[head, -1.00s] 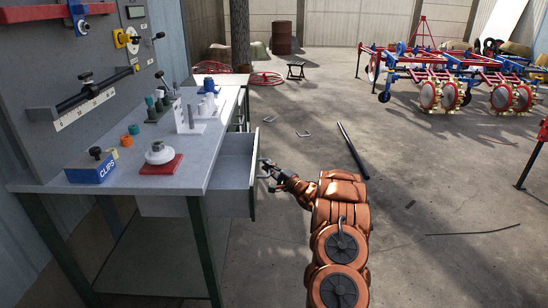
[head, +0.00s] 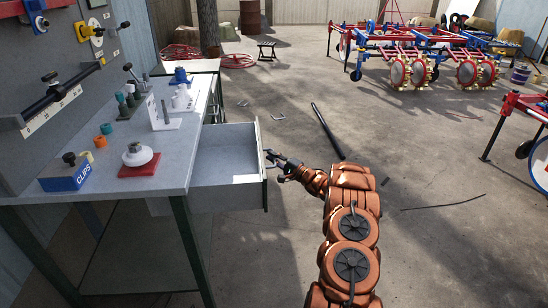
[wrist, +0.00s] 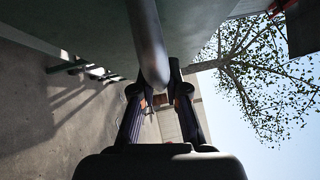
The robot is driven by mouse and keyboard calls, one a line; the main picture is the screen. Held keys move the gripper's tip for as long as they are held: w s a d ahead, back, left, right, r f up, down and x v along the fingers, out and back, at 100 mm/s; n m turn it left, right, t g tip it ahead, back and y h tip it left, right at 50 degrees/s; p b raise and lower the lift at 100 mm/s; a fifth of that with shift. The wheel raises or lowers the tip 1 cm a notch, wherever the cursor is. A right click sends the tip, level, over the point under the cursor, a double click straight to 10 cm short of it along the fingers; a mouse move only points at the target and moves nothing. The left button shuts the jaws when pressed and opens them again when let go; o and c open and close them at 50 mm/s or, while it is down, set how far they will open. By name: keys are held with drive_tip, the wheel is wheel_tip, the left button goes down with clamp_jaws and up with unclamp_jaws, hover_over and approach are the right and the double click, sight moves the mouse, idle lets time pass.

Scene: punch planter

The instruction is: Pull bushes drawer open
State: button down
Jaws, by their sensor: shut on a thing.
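The drawer (head: 228,150) is pulled well out of the right side of the grey workbench (head: 105,190), and its inside looks empty. My gripper (head: 272,163) is at the drawer's front panel (head: 262,165), to its right. In the wrist view, my gripper (wrist: 160,95) has its two fingers on either side of a grey bar handle (wrist: 147,45) and is shut on it. The green-grey drawer front (wrist: 90,25) fills the upper part of that view. The fingers partly hide the handle in the head view.
A blue clips box (head: 66,177) and a white knob on a red plate (head: 138,160) stand on the bench. A black bar (head: 327,131) lies on the floor beyond my arm. A red and blue planter (head: 420,55) stands at the back right. Floor between is mostly clear.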

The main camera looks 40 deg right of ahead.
drive_tip(key=c, duration=1.2)
unclamp_jaws()
drive_tip(key=v, duration=1.2)
drive_tip(key=shift+d, duration=0.1)
